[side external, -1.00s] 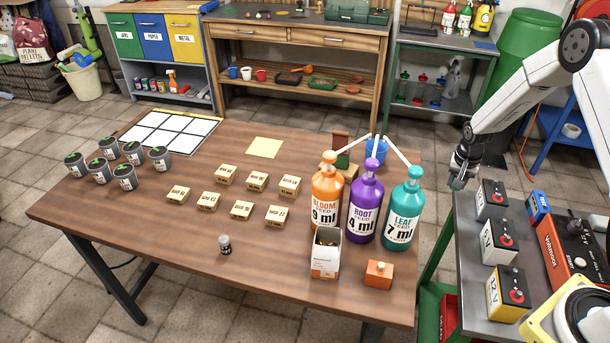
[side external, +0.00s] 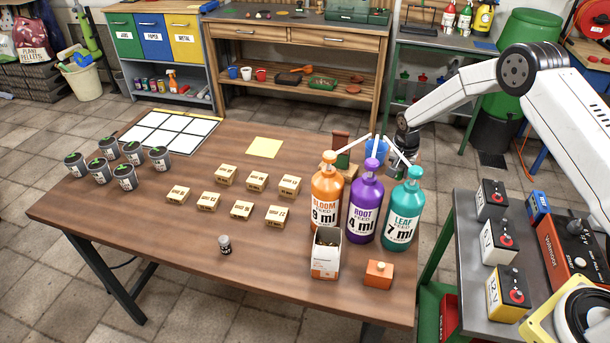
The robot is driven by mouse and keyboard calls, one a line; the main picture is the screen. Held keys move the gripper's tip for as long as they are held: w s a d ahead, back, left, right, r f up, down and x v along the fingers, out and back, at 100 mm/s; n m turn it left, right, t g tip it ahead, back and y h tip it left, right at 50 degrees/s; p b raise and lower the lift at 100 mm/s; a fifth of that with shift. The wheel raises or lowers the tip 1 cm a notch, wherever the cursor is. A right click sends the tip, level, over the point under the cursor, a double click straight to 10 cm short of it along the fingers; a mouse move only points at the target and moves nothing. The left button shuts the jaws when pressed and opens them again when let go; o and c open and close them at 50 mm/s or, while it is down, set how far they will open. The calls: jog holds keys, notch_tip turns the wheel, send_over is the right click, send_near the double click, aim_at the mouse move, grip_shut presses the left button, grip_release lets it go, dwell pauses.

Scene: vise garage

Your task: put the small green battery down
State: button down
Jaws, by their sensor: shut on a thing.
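My gripper (side external: 405,143) is shut, at the far right corner of the wooden table, just behind the teal LEAF bottle (side external: 402,215). Its fingertips are partly hidden by that bottle's white pump spout. The small green battery is in its jaws, but I cannot make out its outline now. I cannot tell whether the battery touches anything below. A blue cup (side external: 376,149) stands just left of the gripper.
An orange BLOOM bottle (side external: 326,190) and purple ROOT bottle (side external: 364,218) stand beside the teal one. Several small cardboard boxes (side external: 241,210) and a yellow sheet (side external: 265,147) lie further left. Black, white and yellow batteries (side external: 507,292) stand on the right bench (side external: 470,270).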

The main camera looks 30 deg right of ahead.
aim_at(390, 186)
jog(key=shift+w+a, duration=0.25)
jog(key=shift+w+a, duration=0.25)
jog(key=shift+w+a+f, duration=0.1)
jog(key=shift+f, duration=1.65)
jog(key=shift+f, duration=0.15)
jog(key=shift+c, duration=1.9)
grip_release()
